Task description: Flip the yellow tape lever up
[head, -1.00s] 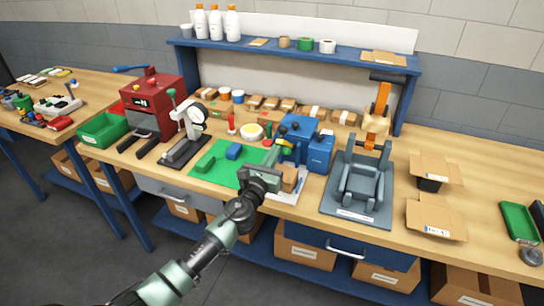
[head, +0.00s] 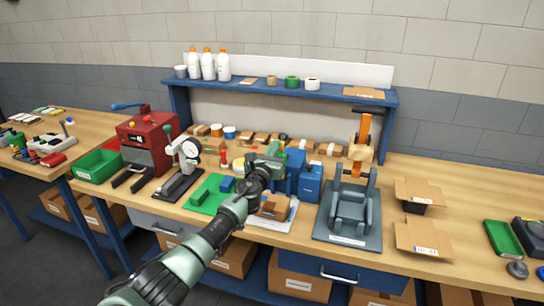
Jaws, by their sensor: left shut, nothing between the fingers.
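A blue tape machine (head: 310,184) stands on the workbench right of the middle. Its yellow lever, seen on its left side a second ago, is now hidden behind my left gripper. My left gripper (head: 272,152) is shut and empty. It is raised at the upper left of the machine, in front of where the lever was seen; I cannot tell whether it touches it. A small brown box (head: 273,208) sits in front of the machine, partly covered by my arm. My right gripper is not in view.
A green mat (head: 207,197) with a blue block lies left of the machine, beside a dial gauge stand (head: 187,160). A grey fixture with an orange toggle clamp (head: 351,210) stands close on the right. A blue shelf (head: 340,94) runs behind.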

